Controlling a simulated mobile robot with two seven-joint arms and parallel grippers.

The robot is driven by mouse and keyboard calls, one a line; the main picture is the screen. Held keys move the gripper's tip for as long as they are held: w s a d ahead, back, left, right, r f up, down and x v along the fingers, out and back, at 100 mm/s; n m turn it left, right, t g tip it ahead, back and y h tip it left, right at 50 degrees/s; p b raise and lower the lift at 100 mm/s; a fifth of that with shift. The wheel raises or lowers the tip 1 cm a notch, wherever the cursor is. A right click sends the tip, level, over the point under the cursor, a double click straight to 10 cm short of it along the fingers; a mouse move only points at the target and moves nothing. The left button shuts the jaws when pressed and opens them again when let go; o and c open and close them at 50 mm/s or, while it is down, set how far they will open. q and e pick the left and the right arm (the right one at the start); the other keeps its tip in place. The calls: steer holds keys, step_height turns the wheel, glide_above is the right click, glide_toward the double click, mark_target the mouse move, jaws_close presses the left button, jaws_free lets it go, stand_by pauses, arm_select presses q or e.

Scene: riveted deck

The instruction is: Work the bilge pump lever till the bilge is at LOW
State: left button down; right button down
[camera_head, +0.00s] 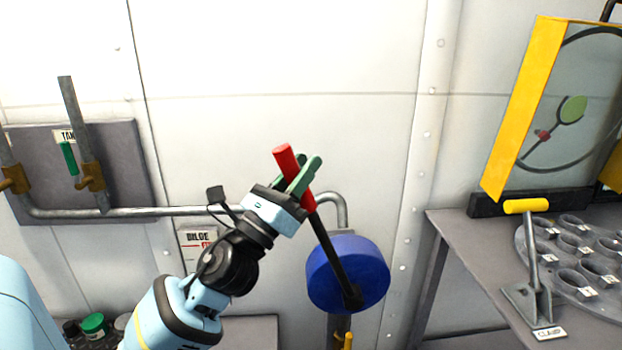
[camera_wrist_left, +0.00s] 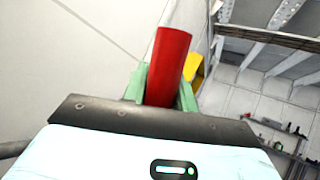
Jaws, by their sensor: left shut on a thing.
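The bilge pump is a blue round drum (camera_head: 343,277) on the wall with a black lever (camera_head: 330,245) rising from it, tilted up to the left. The lever ends in a red handle (camera_head: 285,161). My left gripper (camera_head: 305,176) is shut on the red handle, with its green fingers on either side. The red handle (camera_wrist_left: 168,65) also stands between the fingers in the left wrist view. A bilge sign or gauge (camera_head: 197,240) hangs on the wall left of the pump, partly hidden by my left arm; its level cannot be read. My right gripper is out of view.
A metal pipe (camera_head: 130,212) runs along the wall to the pump. A grey panel with brass valves (camera_head: 90,177) is at the left. A bench (camera_head: 462,240) at the right holds a yellow-handled clamp lever (camera_head: 533,250), a tray of cups and a yellow-framed guard (camera_head: 520,110).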

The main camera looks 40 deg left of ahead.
arm_select(q)
steer(key=shift+s+a+f, duration=0.1)
steer(key=shift+s+a, duration=0.1)
steer(key=shift+s, duration=0.05)
steer(key=c, duration=1.1)
jaws_free()
steer(key=b+v, duration=0.3)
steer(key=v, duration=0.4)
steer(key=shift+s+f, duration=0.25)
steer(key=shift+s, duration=0.05)
